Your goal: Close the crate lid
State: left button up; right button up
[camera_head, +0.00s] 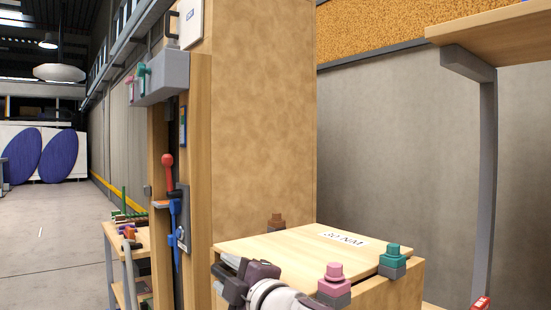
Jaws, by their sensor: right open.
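The wooden crate (397,294) stands at the lower right. Its pale wooden lid (300,245) lies across the top and looks flat or nearly flat; I cannot tell whether it is fully seated. A white label (343,239) reading "30 NM" is on the lid. My right gripper (229,279) is open at the lid's left near edge, with its arm crossing the crate's near side. I cannot tell whether it touches the lid. My left gripper is not in view.
Pink (333,277), teal (393,256) and brown (276,221) knobbed blocks sit at the lid's edges. A tall wooden cabinet (262,120) rises behind the crate. A small wooden table (125,240) stands left. A shelf (495,27) overhangs at right. Open floor (50,240) lies far left.

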jog(key=shift+m, duration=0.4)
jog(key=r+p, duration=0.4)
jog(key=r, duration=0.1)
jog(key=r+p, duration=0.3)
jog(key=shift+w+d, duration=0.2)
jog(key=shift+d, duration=0.05)
jog(key=w+d+r+m+p, duration=0.4)
jog(key=d+r+p, duration=0.1)
jog(key=r+p, duration=0.5)
jog(key=w+d+r+m+p, duration=0.4)
jog(key=d+r+p, duration=0.2)
jog(key=r+p, duration=0.4)
jog(key=p, duration=0.4)
jog(key=shift+w+r+p, duration=0.25)
jog(key=shift+p, duration=0.1)
jog(key=v, duration=1.4)
jog(key=shift+s+d, duration=0.15)
jog(key=shift+s, duration=0.1)
